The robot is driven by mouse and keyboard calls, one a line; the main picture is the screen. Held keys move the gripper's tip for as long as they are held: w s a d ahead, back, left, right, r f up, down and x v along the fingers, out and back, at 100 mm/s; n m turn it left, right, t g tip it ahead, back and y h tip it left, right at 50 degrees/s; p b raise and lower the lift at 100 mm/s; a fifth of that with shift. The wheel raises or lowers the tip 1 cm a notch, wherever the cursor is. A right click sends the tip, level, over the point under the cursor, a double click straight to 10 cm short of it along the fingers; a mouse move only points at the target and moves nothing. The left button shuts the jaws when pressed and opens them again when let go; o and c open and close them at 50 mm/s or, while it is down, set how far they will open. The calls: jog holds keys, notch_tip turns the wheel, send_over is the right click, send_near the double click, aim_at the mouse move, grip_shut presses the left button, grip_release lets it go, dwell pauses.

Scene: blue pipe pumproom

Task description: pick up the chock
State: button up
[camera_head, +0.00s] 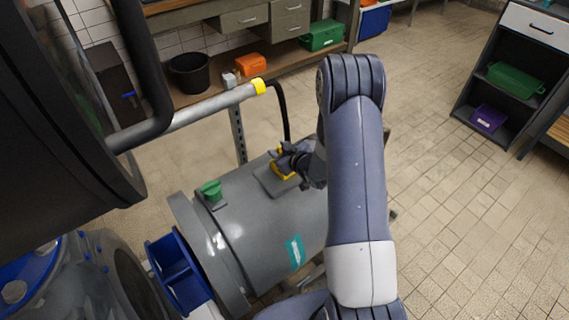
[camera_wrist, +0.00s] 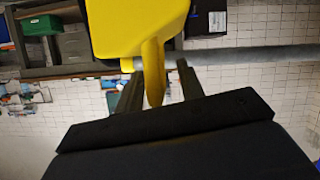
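A yellow piece, which I take to be the chock (camera_head: 285,171), is on a flat grey pad on top of the big grey cylinder, partly hidden by my gripper (camera_head: 297,160). In the wrist view the chock (camera_wrist: 138,28) fills the top middle, with a narrow yellow part pointing down between the fingers of my gripper (camera_wrist: 158,80). The left finger is close against that part. A gap shows between it and the right finger, so my gripper looks open around it.
A grey pipe (camera_head: 205,106) with a yellow band crosses at left. Shelving behind holds a black bucket (camera_head: 190,72) and an orange box (camera_head: 251,64). Tiled floor (camera_head: 470,220) is clear at right.

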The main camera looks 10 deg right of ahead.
jog(key=shift+c, duration=0.4)
grip_shut()
dwell(0.9)
